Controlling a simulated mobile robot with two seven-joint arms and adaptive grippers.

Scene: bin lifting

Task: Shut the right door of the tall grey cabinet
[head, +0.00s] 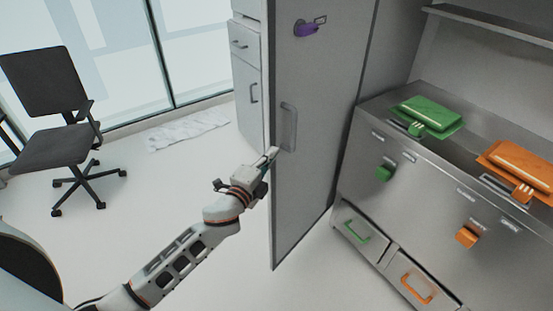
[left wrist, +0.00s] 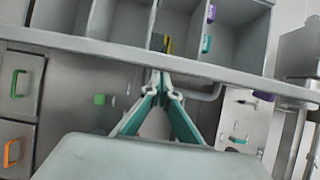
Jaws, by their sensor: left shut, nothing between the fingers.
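The grey door (head: 318,120) stands open in the head view, its face with a vertical handle (head: 288,127) turned towards me. A purple marker (head: 306,29) is near its top. My left gripper (head: 274,153) is shut and empty, by the door's free edge just below and left of the handle. In the left wrist view its teal fingers (left wrist: 162,78) meet close to a long grey edge, apparently the door's (left wrist: 60,40); I cannot tell whether they touch. Grey open compartments (left wrist: 182,22) show beyond that edge. My right gripper is not in view.
A steel drawer unit (head: 400,190) with a green tray (head: 430,113) and an orange tray (head: 520,160) stands on the right. White drawers (head: 247,90) are behind the door.

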